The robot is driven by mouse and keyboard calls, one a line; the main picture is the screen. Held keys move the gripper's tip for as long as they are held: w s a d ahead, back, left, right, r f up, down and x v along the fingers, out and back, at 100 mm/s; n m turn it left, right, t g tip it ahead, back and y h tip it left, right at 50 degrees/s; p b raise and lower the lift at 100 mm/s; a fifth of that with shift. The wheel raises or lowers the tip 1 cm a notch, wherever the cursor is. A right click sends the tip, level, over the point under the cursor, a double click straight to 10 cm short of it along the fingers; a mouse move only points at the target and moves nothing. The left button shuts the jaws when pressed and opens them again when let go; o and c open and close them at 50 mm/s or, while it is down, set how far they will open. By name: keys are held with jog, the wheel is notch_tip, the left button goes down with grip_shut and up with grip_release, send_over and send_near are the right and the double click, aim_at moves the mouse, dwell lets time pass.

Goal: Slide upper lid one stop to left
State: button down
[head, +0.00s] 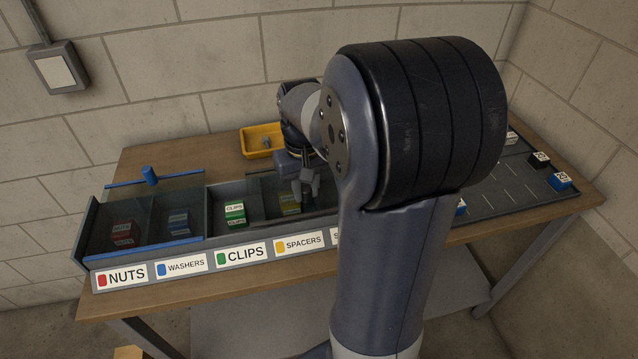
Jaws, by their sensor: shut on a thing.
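A long grey tray (196,262) with labelled compartments stands on the bench. One clear lid with blue edges (165,248) and a blue knob (149,174) covers the NUTS and WASHERS compartments at the left. The CLIPS compartment is uncovered. A second, darker clear lid (268,192) appears to cover the SPACERS compartment and continues right behind my arm. My gripper (306,190) is over this second lid, its fingers shut on what seems to be the lid's grey knob, mostly hidden by the fingers. I cannot tell for certain which lid is upper.
Green clips blocks (235,215) stand in the open compartment. A yellow bin (262,141) is behind the tray, near my gripper. Small blocks (559,181) stand on a marked grey area at the right. My arm hides the tray's right part.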

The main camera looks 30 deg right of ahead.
aim_at(262, 207)
jog(key=w+a, duration=0.1)
jog(key=a, duration=0.5)
jog(key=w+a+p, duration=0.1)
jog(key=a, duration=0.2)
jog(key=shift+w, duration=0.35)
jog(key=c, duration=1.2)
grip_release()
jog(key=shift+r, duration=0.1)
notch_tip(262, 207, up, 11)
jog(key=shift+f, duration=0.2)
